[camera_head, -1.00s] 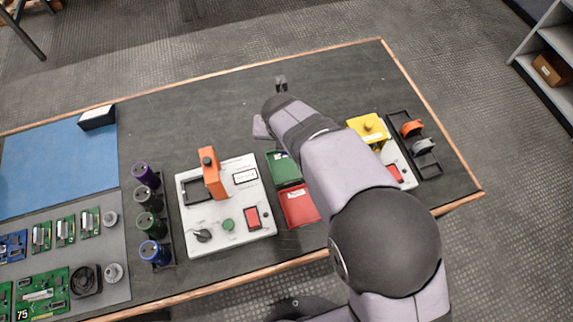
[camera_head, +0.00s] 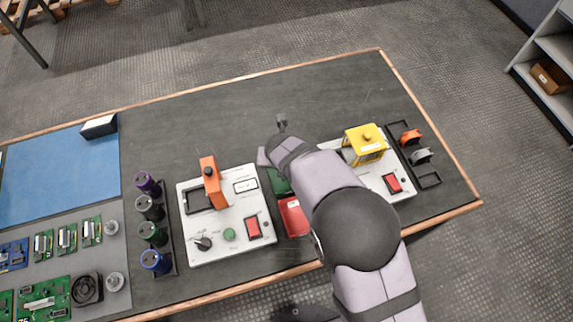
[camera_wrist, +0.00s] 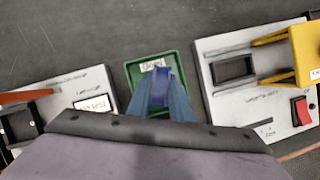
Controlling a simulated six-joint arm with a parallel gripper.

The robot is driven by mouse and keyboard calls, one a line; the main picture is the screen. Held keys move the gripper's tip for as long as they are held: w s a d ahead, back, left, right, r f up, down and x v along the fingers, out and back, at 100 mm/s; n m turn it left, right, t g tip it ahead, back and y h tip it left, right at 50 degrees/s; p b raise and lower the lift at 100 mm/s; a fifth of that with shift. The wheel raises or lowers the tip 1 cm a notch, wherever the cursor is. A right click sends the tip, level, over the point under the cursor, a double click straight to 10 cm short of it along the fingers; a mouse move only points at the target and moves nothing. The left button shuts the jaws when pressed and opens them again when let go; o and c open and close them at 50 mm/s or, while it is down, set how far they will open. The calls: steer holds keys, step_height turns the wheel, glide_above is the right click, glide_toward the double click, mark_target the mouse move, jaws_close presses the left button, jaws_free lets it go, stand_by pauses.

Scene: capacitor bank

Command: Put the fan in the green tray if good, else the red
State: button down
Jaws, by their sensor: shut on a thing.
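The green tray (camera_head: 277,182) is partly hidden behind my arm in the head view. In the wrist view the green tray (camera_wrist: 135,75) carries a white label and lies behind my fingertips. The red tray (camera_head: 293,215) sits just in front of it, partly covered by my arm. A black fan (camera_head: 87,288) lies on the grey mat at the lower left. My gripper (camera_head: 282,120) is above the table, and in the wrist view (camera_wrist: 161,92) it is shut on a small dark-blue thing (camera_wrist: 160,88). What that thing is, I cannot tell.
A white test unit (camera_head: 215,230) with an orange lever stands left of the trays. Another unit (camera_head: 398,190) with a yellow fixture (camera_head: 366,143) stands right. Coloured cylinders (camera_head: 152,233) fill a rack. Boards lie on the mat.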

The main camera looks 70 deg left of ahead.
steer(key=shift+f, duration=0.85)
steer(key=shift+f, duration=0.1)
steer(key=c, duration=1.6)
jaws_free()
steer(key=b+v, duration=0.1)
steer(key=v, duration=1.1)
steer(key=shift+s+d, duration=0.1)
